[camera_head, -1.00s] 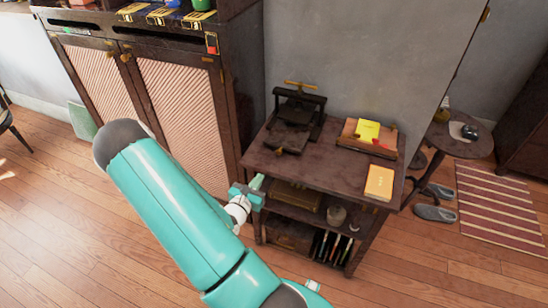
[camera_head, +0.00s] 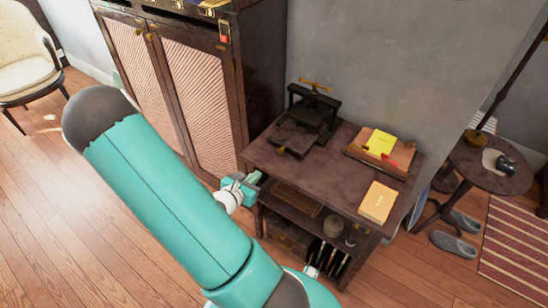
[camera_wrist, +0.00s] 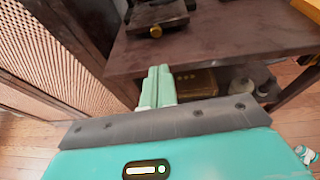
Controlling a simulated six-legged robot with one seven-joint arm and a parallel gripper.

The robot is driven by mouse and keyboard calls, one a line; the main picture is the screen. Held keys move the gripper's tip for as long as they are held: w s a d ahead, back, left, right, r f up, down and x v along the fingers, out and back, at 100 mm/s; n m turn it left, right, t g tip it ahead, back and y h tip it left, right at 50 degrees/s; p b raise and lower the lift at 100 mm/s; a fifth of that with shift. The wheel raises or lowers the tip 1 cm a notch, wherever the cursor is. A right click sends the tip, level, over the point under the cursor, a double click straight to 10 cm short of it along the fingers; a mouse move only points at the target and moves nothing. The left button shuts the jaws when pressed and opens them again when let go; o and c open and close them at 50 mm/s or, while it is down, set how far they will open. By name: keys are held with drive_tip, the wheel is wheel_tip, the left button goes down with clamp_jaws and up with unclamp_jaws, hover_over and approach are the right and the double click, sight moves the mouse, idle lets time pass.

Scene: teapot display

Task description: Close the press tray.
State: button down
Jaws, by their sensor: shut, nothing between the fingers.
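The book press (camera_head: 312,113) stands on the dark table at the back left, a black frame with a brass handle on top. Its flat tray (camera_head: 293,137) sticks out toward the table's front edge, with a brass knob (camera_head: 281,151) at its front. In the wrist view the tray's front (camera_wrist: 157,14) and knob (camera_wrist: 156,31) show at the top. My gripper (camera_head: 256,178) is at the table's front left edge, below the tray and apart from it. In the wrist view its green fingers (camera_wrist: 158,86) are together and empty.
The table top (camera_head: 330,171) also holds a wooden board (camera_head: 385,159) with a yellow item and an orange-yellow book (camera_head: 378,202). A shelf below holds a box (camera_head: 298,201) and a jar (camera_head: 333,226). A tall cabinet (camera_head: 198,95) stands left; a round side table (camera_head: 490,165) stands right.

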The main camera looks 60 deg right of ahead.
approach(280, 152)
drive_tip(key=x, duration=0.5)
drive_tip(key=shift+a+f, duration=0.2)
drive_tip(key=shift+f, duration=0.15)
drive_tip(key=shift+d, duration=0.85)
drive_tip(key=shift+d, duration=0.15)
